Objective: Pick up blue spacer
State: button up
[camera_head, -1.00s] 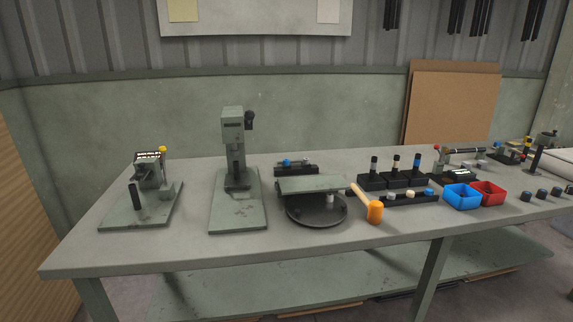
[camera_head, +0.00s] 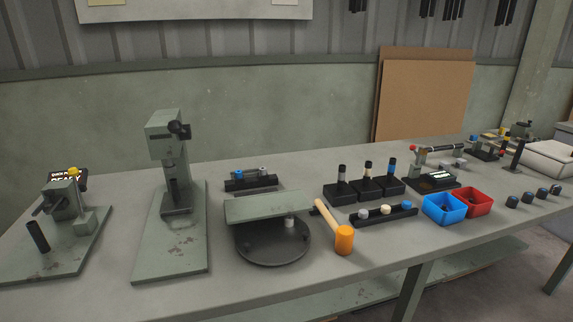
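Several blue pieces show, and I cannot tell which is the blue spacer. One blue-topped piece (camera_head: 407,205) sits at the right end of a low black rack, beside a white piece (camera_head: 385,210) and a grey piece (camera_head: 363,213). A post with a blue band (camera_head: 389,167) stands in a black block, beside posts with cream and grey bands. Small bluish pieces (camera_head: 238,174) sit on another black rack (camera_head: 252,184) behind the turntable. My gripper is not in view.
An orange-headed mallet (camera_head: 343,240) lies near the turntable (camera_head: 272,248). A press (camera_head: 170,160) and a clamp fixture (camera_head: 62,205) stand on the left. Blue (camera_head: 443,210) and red (camera_head: 476,202) bins stand right. Several dark knobs lie at the right edge. The front table strip is mostly clear.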

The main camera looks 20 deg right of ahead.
aim_at(239, 174)
jog(key=i+j+z, duration=0.4)
jog(key=i+j, duration=0.15)
jog(key=j, duration=0.15)
jog(key=i+j+z, duration=0.2)
jog(key=j, duration=0.2)
jog(key=i+j+z, duration=0.2)
jog(key=j, duration=0.25)
jog(key=i+j, duration=0.2)
jog(key=j, duration=0.2)
jog(key=i+j+u, duration=0.1)
jog(key=i+j, duration=0.15)
jog(key=j, duration=0.2)
jog(key=i+j+z, duration=0.15)
